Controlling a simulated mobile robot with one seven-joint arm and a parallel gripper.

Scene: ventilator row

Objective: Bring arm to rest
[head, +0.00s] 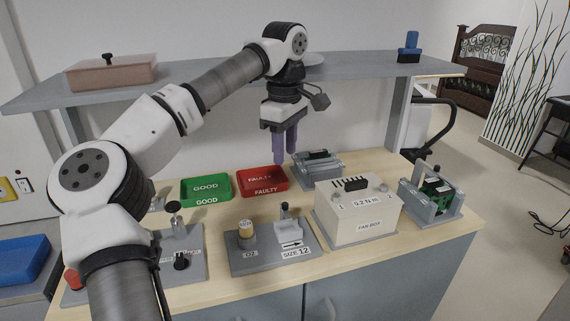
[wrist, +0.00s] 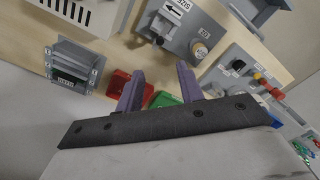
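My arm reaches from the left over the bench in the head view. My gripper (head: 285,158) hangs fingers-down above the back of the bench, near the red FAULTY tray and in the air. In the wrist view its two purple fingers (wrist: 158,82) stand apart with nothing between them, so it is open and empty. The red FAULTY tray (head: 263,181) and the green GOOD tray (head: 206,188) sit side by side on the bench. Both trays look empty where I can see. In the wrist view the fingers partly cover the red tray (wrist: 117,82) and the green tray (wrist: 165,99).
A shelf (head: 350,66) runs behind my arm, with a lidded box (head: 112,73) on it. On the bench (head: 330,262) stand the FAN BOX (head: 358,215), a grey fixture with a green board (head: 433,196), a grey slotted holder (head: 318,169) and the SIZE 12 block (head: 268,254).

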